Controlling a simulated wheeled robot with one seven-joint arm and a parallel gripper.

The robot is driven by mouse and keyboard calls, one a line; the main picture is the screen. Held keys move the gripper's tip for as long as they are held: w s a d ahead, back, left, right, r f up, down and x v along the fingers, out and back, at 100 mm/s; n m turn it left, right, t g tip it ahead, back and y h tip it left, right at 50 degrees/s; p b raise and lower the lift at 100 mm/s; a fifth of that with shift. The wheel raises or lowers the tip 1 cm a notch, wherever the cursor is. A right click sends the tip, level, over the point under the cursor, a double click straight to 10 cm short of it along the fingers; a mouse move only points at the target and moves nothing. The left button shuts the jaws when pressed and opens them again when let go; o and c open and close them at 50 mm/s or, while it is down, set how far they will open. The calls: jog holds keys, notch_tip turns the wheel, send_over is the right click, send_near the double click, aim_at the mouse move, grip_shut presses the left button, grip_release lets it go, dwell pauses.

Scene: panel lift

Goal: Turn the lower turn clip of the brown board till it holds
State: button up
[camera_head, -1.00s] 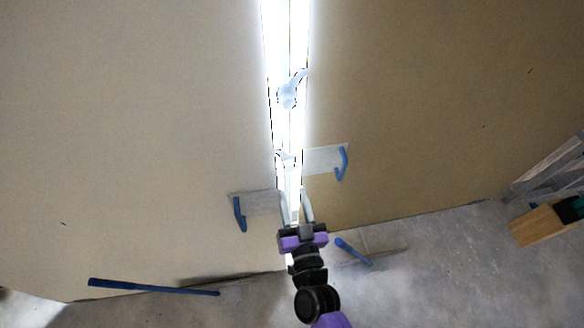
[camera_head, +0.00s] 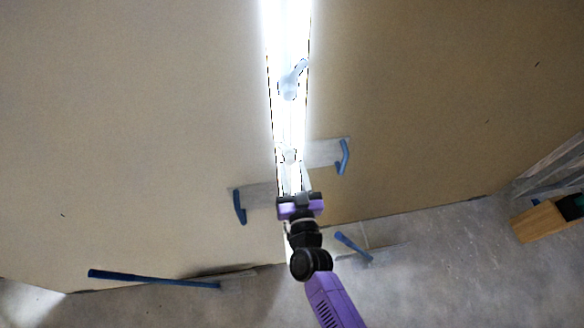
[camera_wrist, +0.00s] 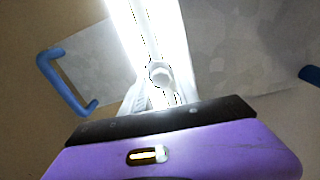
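In the head view, a browner board (camera_head: 430,110) stands on the right and a paler tan board (camera_head: 140,130) on the left of a glaring white strip (camera_head: 287,30). The upper turn clip (camera_head: 289,86) is pale, its arm tilted up to the right. The lower turn clip (camera_head: 290,155) is small and washed out; how it is turned cannot be told. It shows in the wrist view as a pale round knob (camera_wrist: 159,75). My gripper (camera_head: 294,178) is just below it, its pale fingers apart and blending into the glare. Contact with the clip cannot be told.
Blue handles on pale plates sit beside the strip, left (camera_head: 239,206) and right (camera_head: 343,157). A long blue bar (camera_head: 153,278) and a short blue bar (camera_head: 352,246) lie low near the boards' bottom edges. A wooden box (camera_head: 538,221) stands at far right. The grey floor at lower right is clear.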

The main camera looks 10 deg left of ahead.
jog(key=shift+w+a, duration=0.1)
jog(key=shift+w, duration=0.25)
grip_shut()
